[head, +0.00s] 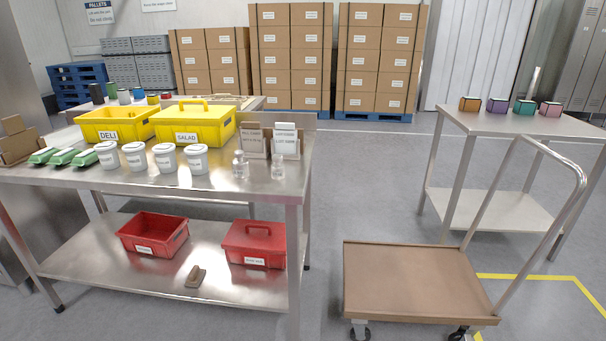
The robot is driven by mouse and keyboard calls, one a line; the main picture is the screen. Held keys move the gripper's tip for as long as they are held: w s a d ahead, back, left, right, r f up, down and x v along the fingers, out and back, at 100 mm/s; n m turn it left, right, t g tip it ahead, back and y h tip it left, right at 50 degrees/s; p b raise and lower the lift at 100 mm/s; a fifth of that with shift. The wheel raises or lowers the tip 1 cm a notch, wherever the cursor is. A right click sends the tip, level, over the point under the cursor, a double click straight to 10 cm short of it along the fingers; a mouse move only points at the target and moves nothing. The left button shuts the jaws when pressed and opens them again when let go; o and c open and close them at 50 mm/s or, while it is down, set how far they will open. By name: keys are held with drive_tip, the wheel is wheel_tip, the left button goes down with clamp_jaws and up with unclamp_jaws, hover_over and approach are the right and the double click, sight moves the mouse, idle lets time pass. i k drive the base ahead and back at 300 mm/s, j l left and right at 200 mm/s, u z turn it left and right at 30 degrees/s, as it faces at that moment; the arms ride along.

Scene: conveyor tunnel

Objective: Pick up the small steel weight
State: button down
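Two small shiny grey pieces stand near the right end of the steel table's top. The left one (240,166) looks slightly wider, with a narrower top. The right one (278,168) looks slimmer. Either could be the small steel weight; they are too small to tell their material or which is the smaller weight. Both stand in front of two label cards, apart from each other, with nothing in front of them. My gripper is not in view.
The steel table (120,184) also bears white tubs (165,159), green cartons (64,157), a yellow DELI bin (108,122) and a yellow SALAD box (193,121). Red boxes (253,244) stand on its lower shelf. A flat trolley (415,280) stands right; grey floor shows between.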

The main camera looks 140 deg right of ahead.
sight(278, 169)
drive_tip(key=i+z, duration=0.1)
drive_tip(key=z, duration=5.1)
